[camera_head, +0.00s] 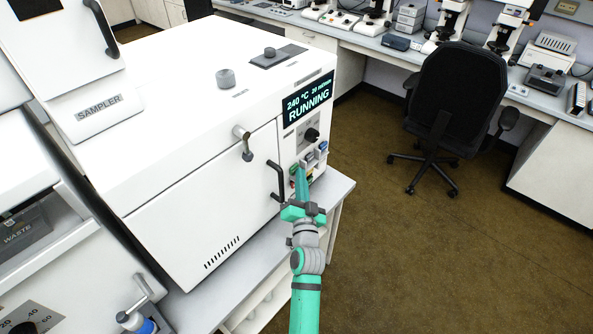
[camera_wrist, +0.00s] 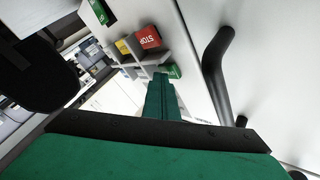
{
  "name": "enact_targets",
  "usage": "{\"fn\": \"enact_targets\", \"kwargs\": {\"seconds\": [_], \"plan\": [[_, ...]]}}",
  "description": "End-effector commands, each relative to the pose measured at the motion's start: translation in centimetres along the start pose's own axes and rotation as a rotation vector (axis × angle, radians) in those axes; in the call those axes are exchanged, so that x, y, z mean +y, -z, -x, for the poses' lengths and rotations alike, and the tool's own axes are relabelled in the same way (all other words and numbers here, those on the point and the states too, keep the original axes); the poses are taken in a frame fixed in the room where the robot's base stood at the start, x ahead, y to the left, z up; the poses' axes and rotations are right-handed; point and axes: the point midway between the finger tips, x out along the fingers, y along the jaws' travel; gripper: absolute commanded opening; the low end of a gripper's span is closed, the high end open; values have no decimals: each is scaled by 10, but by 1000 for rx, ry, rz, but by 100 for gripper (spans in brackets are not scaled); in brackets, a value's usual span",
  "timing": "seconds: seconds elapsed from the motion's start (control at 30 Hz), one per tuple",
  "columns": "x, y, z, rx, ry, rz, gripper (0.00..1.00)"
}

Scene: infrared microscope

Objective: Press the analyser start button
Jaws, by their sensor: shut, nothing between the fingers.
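The analyser (camera_head: 200,110) is a large white cabinet with a lit display (camera_head: 307,98) reading "240 °C 20 ml/min RUNNING". Its control panel faces my arm. In the wrist view a green button (camera_wrist: 174,70) with partly hidden lettering sits right at my fingertips. A red STOP button (camera_wrist: 148,38) and a yellow button (camera_wrist: 122,47) are beside it. My gripper (camera_head: 300,172) is shut and empty, its fingers pointing at the lower part of the panel. It also shows in the wrist view (camera_wrist: 162,78). I cannot tell whether the tips touch the green button.
A black door handle (camera_head: 276,181) stands out just left of my fingers, and a dark knob (camera_head: 311,135) is above them. Grey guards separate the buttons. The analyser stands on a pale bench (camera_head: 335,190). A black office chair (camera_head: 450,95) and open brown floor lie to the right.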

Motion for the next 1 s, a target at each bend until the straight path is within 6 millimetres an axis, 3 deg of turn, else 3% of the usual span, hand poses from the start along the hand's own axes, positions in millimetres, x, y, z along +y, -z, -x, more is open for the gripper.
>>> {"fn": "enact_targets", "kwargs": {"seconds": [0.77, 1.0], "plan": [[10, 9, 14, 0, -1, 0, 0], [19, 18, 26, -1, -2, -2, 0]]}}
